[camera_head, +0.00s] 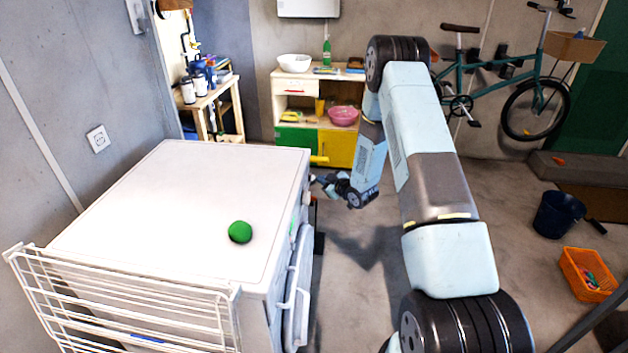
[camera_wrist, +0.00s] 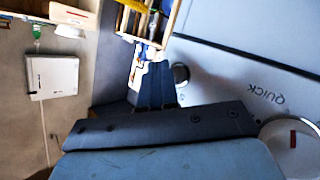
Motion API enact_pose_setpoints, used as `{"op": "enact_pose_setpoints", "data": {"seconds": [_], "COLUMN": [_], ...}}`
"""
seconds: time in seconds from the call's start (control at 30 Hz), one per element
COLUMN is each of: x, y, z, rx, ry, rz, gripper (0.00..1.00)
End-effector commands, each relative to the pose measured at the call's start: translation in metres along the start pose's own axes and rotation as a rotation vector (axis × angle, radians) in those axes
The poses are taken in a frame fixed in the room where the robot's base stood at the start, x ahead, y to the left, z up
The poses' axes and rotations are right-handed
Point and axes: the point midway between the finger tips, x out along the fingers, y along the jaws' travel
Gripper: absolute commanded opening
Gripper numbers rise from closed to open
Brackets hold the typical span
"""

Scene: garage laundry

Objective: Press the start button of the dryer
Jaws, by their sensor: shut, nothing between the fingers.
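The white dryer (camera_head: 190,190) stands at the left in the head view, its front with the open-looking round door (camera_head: 298,290) facing right. My gripper (camera_head: 318,179) is at the upper far end of that front, close to the panel. In the wrist view the dryer panel (camera_wrist: 235,70) fills the upper right, marked "QUICK". A small round silver button (camera_wrist: 181,73) sits just right of my shut, empty fingers (camera_wrist: 156,68). A larger round knob (camera_wrist: 291,141) with a red mark is at the lower right. I cannot tell whether the fingertips touch the panel.
A green ball (camera_head: 240,232) lies on the dryer top. A white wire drying rack (camera_head: 130,300) stands at the near left. A wooden cabinet (camera_head: 300,90) is at the back. A blue bucket (camera_head: 558,214) and an orange basket (camera_head: 588,274) stand on the floor at right.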

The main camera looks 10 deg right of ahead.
Motion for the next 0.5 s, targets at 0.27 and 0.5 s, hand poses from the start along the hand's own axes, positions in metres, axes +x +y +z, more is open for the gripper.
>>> {"op": "enact_pose_setpoints", "data": {"seconds": [0.27,0.5], "x": [-0.004,-0.017], "y": [0.004,0.013], "z": [0.003,0.013], "rx": [0.000,0.000], "ry": [-0.001,-0.002], "rz": [0.001,0.001], "gripper": [0.00,0.00]}}
